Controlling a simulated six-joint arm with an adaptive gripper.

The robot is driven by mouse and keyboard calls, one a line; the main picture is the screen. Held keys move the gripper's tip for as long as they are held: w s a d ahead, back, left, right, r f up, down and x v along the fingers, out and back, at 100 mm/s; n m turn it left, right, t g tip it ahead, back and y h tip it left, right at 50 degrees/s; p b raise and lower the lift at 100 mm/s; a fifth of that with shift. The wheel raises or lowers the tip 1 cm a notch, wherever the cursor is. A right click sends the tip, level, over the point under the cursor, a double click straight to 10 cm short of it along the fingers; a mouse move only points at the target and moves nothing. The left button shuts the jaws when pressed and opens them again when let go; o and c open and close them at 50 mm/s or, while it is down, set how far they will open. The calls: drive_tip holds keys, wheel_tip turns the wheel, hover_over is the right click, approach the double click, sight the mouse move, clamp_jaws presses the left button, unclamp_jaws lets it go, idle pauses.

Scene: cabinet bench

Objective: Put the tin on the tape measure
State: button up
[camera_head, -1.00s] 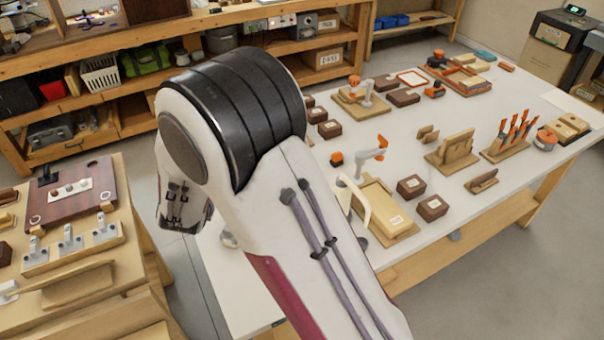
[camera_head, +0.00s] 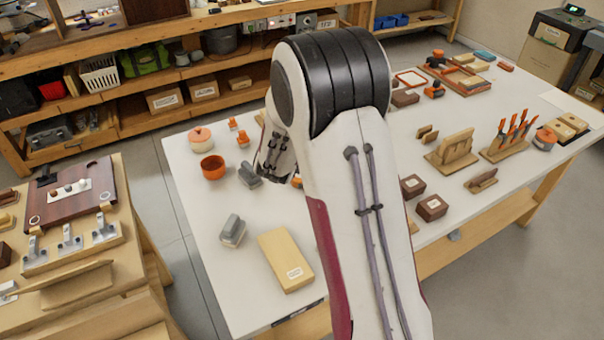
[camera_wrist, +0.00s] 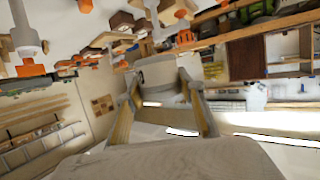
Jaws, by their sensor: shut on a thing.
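My gripper (camera_head: 273,168) hangs over the left half of the white table, partly behind my arm. In the wrist view (camera_wrist: 162,92) its two fingers close on a pale, round-sided thing (camera_wrist: 157,73), which looks like the tin. The held thing cannot be made out in the head view. No tape measure is clearly recognisable. Two small grey objects lie on the table: one beside the gripper (camera_head: 249,176) and one nearer the front (camera_head: 232,230).
Dark boxes (camera_head: 431,207), a wooden rack (camera_head: 452,149) and an orange-handled tool stand (camera_head: 508,139) are to the right.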

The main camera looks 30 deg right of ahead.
drive_tip(key=d+f, duration=0.3)
drive_tip(key=f, duration=0.2)
drive_tip(key=shift+s+d, duration=0.15)
drive_tip(key=shift+s, duration=0.2)
drive_tip(key=shift+f, duration=0.1)
drive_tip(key=shift+f, duration=3.05)
drive_tip(key=shift+f, duration=0.15)
drive_tip(key=shift+f, duration=1.75)
drive_tip(key=shift+f, duration=0.15)
